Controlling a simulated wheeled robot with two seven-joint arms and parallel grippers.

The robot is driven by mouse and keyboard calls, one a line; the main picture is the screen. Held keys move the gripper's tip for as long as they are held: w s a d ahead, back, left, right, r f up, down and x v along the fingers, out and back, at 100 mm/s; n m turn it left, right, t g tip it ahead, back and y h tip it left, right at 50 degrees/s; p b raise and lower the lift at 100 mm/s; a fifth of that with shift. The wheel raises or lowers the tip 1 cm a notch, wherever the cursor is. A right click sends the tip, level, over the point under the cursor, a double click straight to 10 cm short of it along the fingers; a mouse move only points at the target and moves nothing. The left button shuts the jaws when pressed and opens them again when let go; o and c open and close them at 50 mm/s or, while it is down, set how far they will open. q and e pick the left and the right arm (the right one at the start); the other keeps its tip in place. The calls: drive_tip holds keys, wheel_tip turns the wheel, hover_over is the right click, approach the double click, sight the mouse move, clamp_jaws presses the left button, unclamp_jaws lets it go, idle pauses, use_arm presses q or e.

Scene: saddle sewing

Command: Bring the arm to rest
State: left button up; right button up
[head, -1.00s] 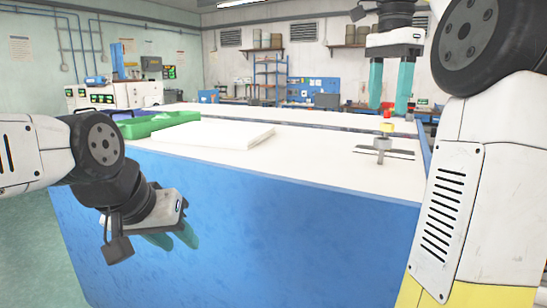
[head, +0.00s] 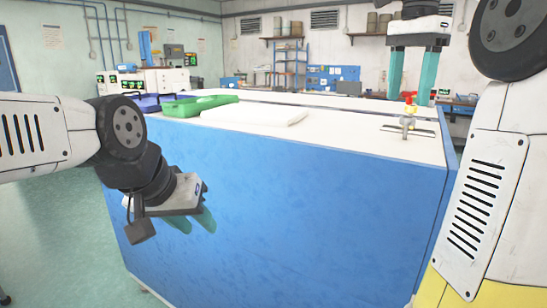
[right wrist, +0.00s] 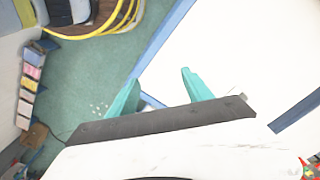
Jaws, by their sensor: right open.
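My right gripper (head: 411,96) hangs at the upper right of the head view, above the table's right end. Its two teal fingers point down, apart, with nothing between them. In the right wrist view its fingers (right wrist: 160,88) are also spread and empty, over the table edge and floor. My left gripper (head: 197,226) is low in the head view, in front of the table's blue front panel. Its teal fingers point down and right, with a small gap and nothing between them.
The white-topped table (head: 345,137) with blue sides fills the middle. On it are a green tray (head: 200,106), a white slab (head: 255,116) and a small metal fixture with a red and yellow top (head: 408,121). Green floor (head: 55,230) is clear at the left.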

drive_tip(key=s+a+f+n+t, duration=0.2)
drive_tip(key=s+a+f+n, duration=0.2)
drive_tip(key=f, duration=0.3)
drive_tip(key=s+a+f+n+t+y, duration=0.1)
drive_tip(key=s+a+f+n+t, duration=0.1)
drive_tip(key=f+n, duration=0.4)
drive_tip(key=s+a+f+n+t+y, duration=0.1)
drive_tip(key=s+a+f+n, duration=0.3)
drive_tip(key=f, duration=0.5)
drive_tip(key=shift+s+a+f+n+t, duration=0.45)
drive_tip(key=shift+s+a, duration=0.4)
drive_tip(key=shift+a, duration=0.35)
drive_tip(key=shift+r, duration=0.1)
